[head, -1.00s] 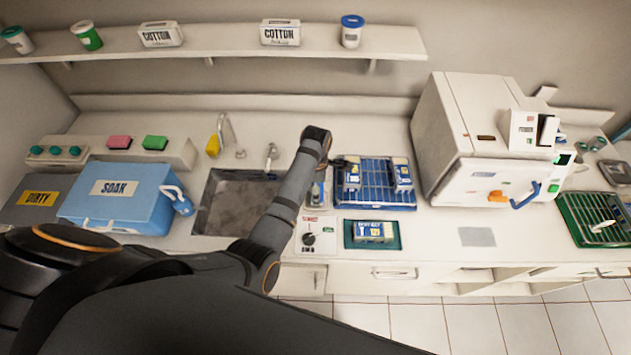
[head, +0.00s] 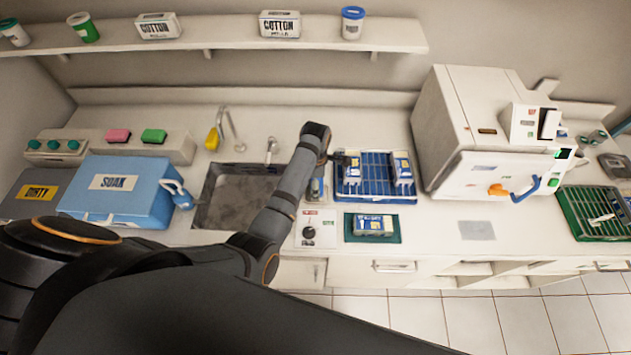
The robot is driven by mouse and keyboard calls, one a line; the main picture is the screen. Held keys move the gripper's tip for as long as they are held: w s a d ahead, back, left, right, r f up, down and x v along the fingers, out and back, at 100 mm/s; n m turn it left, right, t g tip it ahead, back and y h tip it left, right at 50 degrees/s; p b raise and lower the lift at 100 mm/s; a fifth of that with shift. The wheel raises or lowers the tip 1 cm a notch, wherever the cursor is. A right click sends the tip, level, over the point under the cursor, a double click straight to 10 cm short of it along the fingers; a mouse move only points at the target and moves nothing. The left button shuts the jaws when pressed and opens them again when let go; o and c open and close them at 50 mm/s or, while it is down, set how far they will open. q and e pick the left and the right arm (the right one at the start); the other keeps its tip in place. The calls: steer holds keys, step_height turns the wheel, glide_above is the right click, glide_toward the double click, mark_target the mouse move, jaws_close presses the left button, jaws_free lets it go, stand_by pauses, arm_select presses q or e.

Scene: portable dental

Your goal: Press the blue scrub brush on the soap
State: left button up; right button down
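My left arm comes in from the left and reaches over the counter beside the sink. My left gripper (head: 344,159) is a small dark shape past its wrist, at the left edge of the blue rack. Its fingers are too small to tell whether they hold anything. A small blue and pale item (head: 316,188) stands right of my forearm, partly hidden by it; I cannot tell if it is the scrub brush or the soap. A yellow item (head: 212,139) stands upright behind the sink, beside the tap; I cannot tell what it is. My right gripper is not in view.
The sink (head: 232,200) lies left of my forearm. A blue SOAK box (head: 125,208) is further left. The blue rack (head: 375,193) holds packs, with a green tray (head: 349,236) in front. A white machine (head: 450,130) blocks the right. Counter is clear around a grey patch (head: 477,230).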

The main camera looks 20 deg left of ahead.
arm_select(q)
steer(key=shift+f, duration=0.5)
stand_by(1.7)
steer(key=shift+r, duration=3.55)
step_height(320, 180, down, 7)
steer(key=shift+f, duration=0.1)
